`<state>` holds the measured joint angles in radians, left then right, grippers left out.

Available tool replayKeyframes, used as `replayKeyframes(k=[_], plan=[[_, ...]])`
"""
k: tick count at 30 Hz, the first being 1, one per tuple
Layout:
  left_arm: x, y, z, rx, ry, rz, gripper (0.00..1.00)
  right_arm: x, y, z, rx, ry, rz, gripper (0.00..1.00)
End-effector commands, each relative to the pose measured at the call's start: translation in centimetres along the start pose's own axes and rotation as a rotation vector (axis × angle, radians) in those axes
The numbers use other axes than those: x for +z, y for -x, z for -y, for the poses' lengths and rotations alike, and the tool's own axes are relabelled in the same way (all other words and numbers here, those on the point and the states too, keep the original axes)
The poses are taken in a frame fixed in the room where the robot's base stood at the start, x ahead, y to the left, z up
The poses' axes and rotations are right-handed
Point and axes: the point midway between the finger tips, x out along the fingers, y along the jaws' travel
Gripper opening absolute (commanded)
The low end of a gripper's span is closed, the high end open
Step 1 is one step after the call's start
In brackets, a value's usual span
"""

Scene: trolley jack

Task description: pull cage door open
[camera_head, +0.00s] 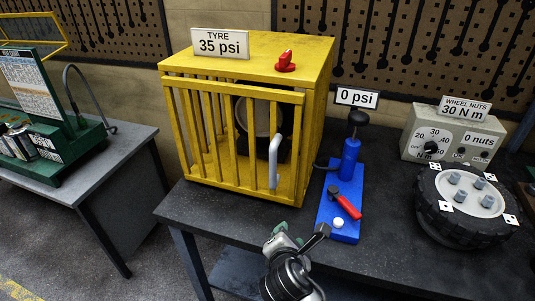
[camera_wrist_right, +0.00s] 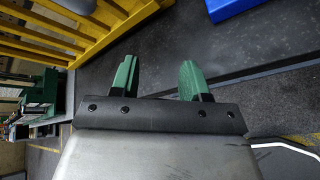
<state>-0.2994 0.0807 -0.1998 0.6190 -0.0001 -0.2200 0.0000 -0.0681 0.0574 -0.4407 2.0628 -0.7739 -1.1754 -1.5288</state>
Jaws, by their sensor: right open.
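The yellow cage (camera_head: 318,85) stands on the dark bench, with a wheel behind its bars. Its barred front door (camera_head: 205,135) looks closed or nearly so. A pale upright handle (camera_head: 275,162) is at the door's right side. My right gripper (camera_head: 284,238) is at the bench's front edge, below and in front of the handle, apart from it. The right wrist view shows its green fingers (camera_wrist_right: 158,78) spread and empty, with yellow cage bars (camera_wrist_right: 45,35) at upper left. My left gripper is not in view.
A blue jack or pump (camera_head: 345,190) with a red-handled tool stands right of the cage. A tyre (camera_head: 465,205) and grey wheel-nut box (camera_head: 450,135) are farther right. A red knob (camera_head: 285,62) is on the cage top. A grey table (camera_head: 110,150) stands left, beyond a gap.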

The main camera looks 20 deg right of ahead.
Motion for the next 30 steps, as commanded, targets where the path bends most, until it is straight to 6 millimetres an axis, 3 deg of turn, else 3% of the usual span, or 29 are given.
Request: replayKeyframes(k=[1,3,6,9,13,17,30], plan=[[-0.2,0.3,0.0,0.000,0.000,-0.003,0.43,1.3,0.5,-2.7,0.055,0.125,0.061,0.46],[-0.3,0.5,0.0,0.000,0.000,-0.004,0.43,2.8,1.4,-5.7,0.109,0.311,0.155,0.46],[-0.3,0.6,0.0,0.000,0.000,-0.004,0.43,4.6,2.7,-9.1,0.149,0.531,0.286,0.46],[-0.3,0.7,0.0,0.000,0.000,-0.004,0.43,5.8,3.8,-11.1,0.160,0.676,0.380,0.46],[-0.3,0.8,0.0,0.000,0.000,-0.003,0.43,6.5,4.3,-12.3,0.158,0.762,0.438,0.46],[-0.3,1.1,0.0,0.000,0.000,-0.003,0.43,7.0,3.4,-12.8,0.157,0.777,0.446,0.46],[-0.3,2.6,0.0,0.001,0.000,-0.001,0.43,9.5,-3.6,-15.1,0.156,0.773,0.442,0.46]])
